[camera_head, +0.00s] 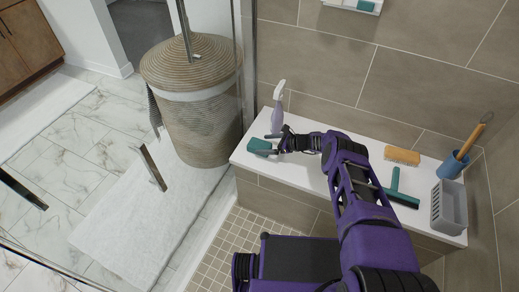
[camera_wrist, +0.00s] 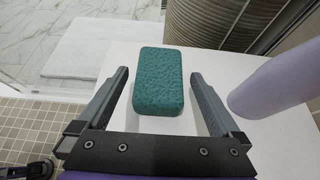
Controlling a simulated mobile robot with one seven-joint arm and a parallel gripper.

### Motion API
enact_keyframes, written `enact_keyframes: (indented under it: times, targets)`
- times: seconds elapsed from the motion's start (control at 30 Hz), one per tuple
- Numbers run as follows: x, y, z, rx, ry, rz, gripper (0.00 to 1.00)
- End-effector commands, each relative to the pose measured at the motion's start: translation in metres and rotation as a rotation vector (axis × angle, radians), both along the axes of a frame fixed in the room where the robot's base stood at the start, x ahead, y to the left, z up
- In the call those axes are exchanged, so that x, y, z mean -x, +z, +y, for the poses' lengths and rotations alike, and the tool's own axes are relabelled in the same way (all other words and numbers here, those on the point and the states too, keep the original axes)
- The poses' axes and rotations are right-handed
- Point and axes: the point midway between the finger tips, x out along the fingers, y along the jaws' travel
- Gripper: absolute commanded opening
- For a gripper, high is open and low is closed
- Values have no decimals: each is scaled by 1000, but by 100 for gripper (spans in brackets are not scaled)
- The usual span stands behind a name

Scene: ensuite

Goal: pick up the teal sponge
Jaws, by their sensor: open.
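The teal sponge (camera_wrist: 158,82) lies on the white bench top, near its left end. In the wrist view it sits between the two fingers of my gripper (camera_wrist: 160,97), with a gap on each side. My gripper is open and the fingers do not touch the sponge. In the head view the sponge (camera_head: 261,146) shows at the tip of my gripper (camera_head: 279,144), partly hidden by it. A second teal piece (camera_head: 365,5) lies on the wall shelf at the top.
A lilac spray bottle (camera_head: 277,113) stands close behind my gripper and at the right in the wrist view. A wicker hamper (camera_head: 197,100) stands left.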

Motion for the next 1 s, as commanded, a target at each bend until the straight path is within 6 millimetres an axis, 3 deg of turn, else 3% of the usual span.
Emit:
enact_keyframes:
  times: [0.17,0.43,0.83,1.0]
  targets:
    - [-5,-9,14,1,1,-2,100]
    - [-5,-8,15,0,0,0,98]
    - [-5,-8,15,0,0,0,27]
    - [-5,-8,15,0,0,0,27]
